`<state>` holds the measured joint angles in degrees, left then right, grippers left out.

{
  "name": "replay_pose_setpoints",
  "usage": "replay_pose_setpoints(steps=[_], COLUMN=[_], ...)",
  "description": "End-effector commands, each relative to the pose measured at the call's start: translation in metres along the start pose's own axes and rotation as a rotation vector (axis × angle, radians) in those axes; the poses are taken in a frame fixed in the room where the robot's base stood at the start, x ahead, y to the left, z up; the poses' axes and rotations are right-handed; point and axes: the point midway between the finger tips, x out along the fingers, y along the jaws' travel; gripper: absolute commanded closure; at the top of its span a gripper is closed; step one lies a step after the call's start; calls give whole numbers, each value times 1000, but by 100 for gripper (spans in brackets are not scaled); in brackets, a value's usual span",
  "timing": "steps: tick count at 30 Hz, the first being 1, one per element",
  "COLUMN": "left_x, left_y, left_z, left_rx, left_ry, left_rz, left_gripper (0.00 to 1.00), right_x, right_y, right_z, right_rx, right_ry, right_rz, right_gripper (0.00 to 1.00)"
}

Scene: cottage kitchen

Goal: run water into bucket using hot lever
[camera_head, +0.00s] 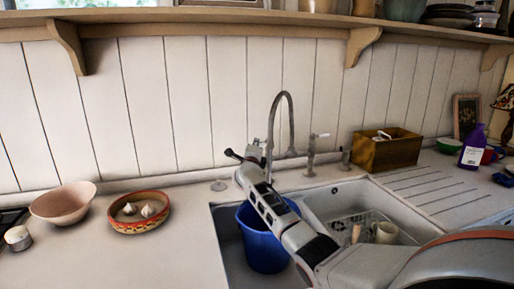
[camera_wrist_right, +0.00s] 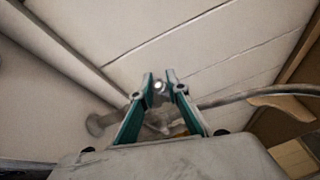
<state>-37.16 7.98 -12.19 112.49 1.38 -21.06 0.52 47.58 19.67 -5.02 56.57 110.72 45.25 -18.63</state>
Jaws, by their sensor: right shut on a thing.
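The grey tap with its tall arched spout (camera_head: 290,112) stands behind the sink. My right gripper (camera_head: 236,156) is at the tap's left side, in front of the left lever, which it mostly hides. In the right wrist view my right gripper (camera_wrist_right: 161,86) has its fingertips closed around a small, bright round end, the hot lever (camera_wrist_right: 159,87). The other lever (camera_head: 318,136), with a pale handle, stands apart on the right. The blue bucket (camera_head: 262,246) stands upright in the left basin, partly behind my right arm. I see no water stream; the spout's outlet is hidden or unclear. My left gripper is out of view.
The right basin (camera_head: 345,195) holds a rack and a cream mug (camera_head: 386,232). A wooden box (camera_head: 386,150) stands behind it. A patterned bowl with garlic (camera_head: 139,224) and a pink bowl (camera_head: 63,203) sit left. A shelf (camera_head: 210,20) runs above.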

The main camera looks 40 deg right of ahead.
Motion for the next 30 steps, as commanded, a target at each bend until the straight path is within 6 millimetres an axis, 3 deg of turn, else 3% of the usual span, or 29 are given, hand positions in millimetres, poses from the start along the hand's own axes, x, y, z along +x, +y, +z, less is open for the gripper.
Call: replay_pose_setpoints(steps=[4,5,6,7,20,30], left_x=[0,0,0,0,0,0], left_y=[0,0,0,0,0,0], left_z=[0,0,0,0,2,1], left_rx=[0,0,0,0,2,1], left_ry=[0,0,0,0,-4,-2], left_rz=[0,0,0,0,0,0], left_gripper=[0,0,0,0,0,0], right_x=[0,0,0,0,-4,-46], right_y=[1,1,1,1,1,2], right_z=[-1,-1,-1,-1,0,0], right_rx=[6,6,5,5,2,3], right_ry=[3,3,3,3,0,-1], right_rz=[2,2,2,2,1,1], right_gripper=[100,80,70,68,68,68])
